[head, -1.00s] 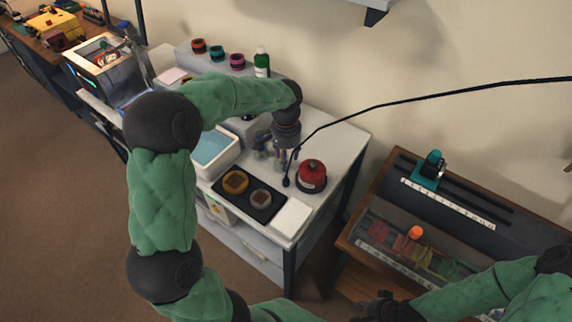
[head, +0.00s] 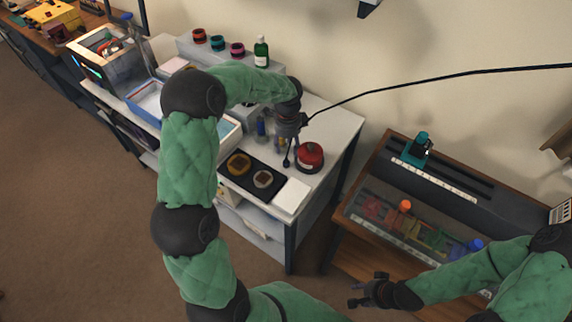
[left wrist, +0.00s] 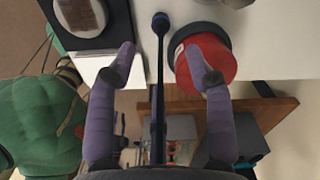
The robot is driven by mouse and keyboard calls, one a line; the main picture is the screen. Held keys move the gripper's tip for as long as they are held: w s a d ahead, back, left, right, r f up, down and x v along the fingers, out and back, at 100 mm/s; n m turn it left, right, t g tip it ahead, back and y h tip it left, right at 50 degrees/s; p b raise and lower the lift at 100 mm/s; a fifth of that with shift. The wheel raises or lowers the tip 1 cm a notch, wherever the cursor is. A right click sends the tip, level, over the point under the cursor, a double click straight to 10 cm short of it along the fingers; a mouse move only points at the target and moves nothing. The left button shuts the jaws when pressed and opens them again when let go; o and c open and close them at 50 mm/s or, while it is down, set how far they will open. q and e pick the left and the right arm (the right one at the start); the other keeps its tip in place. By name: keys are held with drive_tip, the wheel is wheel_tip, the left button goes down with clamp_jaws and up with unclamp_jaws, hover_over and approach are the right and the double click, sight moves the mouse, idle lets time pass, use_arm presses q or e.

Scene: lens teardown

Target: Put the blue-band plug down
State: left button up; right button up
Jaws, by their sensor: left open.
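The blue-band plug (left wrist: 160,22) is a dark tip with a blue band on the end of a thin black cable. In the left wrist view it lies in the gap between my fingers, reaching beyond their tips, with no finger visibly touching it. In the head view the cable's dark end (head: 287,163) is at the white bench top, between the black mat and the red pot; whether it rests there I cannot tell. My left gripper (left wrist: 160,52) is open around the cable. My right gripper (head: 366,289) is open and empty, low near the wooden desk.
The red pot (head: 309,156) stands close beside the plug, near one left finger. A black mat (head: 238,180) holds two round parts; a white pad (head: 292,196) lies at the bench's front. The wooden desk (head: 344,214) with a glass-topped case stands to the right.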

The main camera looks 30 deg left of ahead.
use_arm(q)
hover_over(288, 161)
drive_tip(key=f, duration=0.4)
drive_tip(key=shift+s+b, duration=0.25)
drive_tip(key=shift+b, duration=0.15)
drive_tip(key=f+b, duration=0.1)
drive_tip(key=f, duration=0.4)
drive_tip(key=shift+w+b, duration=0.2)
drive_tip(key=shift+b, duration=0.2)
drive_tip(key=shift+c, duration=0.3)
drive_tip(key=c, duration=1)
